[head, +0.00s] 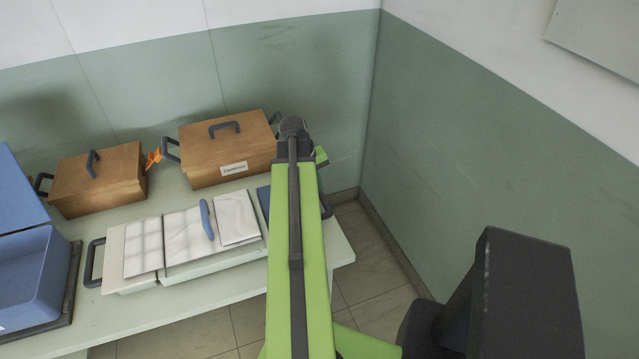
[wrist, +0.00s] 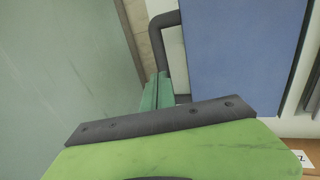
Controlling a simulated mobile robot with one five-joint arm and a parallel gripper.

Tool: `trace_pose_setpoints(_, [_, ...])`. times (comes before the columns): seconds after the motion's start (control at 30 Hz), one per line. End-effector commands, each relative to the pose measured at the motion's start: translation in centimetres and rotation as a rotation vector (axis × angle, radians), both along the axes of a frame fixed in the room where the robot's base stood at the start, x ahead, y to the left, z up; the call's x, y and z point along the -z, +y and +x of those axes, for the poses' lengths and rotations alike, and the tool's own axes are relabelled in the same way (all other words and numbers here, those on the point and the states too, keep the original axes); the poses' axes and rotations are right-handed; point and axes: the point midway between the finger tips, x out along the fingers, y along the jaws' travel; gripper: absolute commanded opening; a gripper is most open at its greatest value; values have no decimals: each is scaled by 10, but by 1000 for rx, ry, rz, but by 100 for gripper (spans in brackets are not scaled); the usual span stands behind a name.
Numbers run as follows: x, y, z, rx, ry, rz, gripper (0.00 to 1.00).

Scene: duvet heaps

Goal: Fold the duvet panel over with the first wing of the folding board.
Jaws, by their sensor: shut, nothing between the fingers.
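The folding board (head: 185,273) lies on the table, cream, with a dark handle (head: 93,262) at its left end. The white, wrinkled duvet panel (head: 185,238) lies across it in sections with visible seams. The board's blue right-hand wing (head: 262,203) is mostly hidden by my arm in the head view; it fills the upper right of the wrist view (wrist: 245,60). A dark handle loop (wrist: 164,40) stands beside the wing. My gripper (wrist: 157,92) has its green fingers shut and empty near this loop; whether they touch it I cannot tell.
Two wooden boxes with dark handles, left (head: 98,182) and right (head: 228,152), stand behind the board. A blue bin (head: 38,275) is at the left. Walls close off the back and right; floor shows right of the table (head: 345,245).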

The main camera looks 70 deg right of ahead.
Motion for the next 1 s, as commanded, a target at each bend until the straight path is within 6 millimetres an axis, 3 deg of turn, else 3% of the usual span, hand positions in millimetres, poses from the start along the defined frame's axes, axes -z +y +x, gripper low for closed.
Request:
trace_pose_setpoints(0.03, [-21, 1, 1, 0, -1, 1, 0])
trace_pose_setpoints(0.1, [-37, 3, 2, 1, -1, 0, 0])
trace_pose_setpoints(0.43, [-104, 12, 11, 3, 0, 0, 0])
trace_pose_setpoints(0.57, [-112, 13, 13, 4, 0, 0, 0])
trace_pose_setpoints(0.87, [-109, 14, 14, 3, 0, 0, 0])
trace_pose_setpoints(0.93, [-108, 17, 21, -11, -1, 1, 0])
trace_pose_setpoints(1.0, [-104, 27, 45, -54, -1, 0, 0])
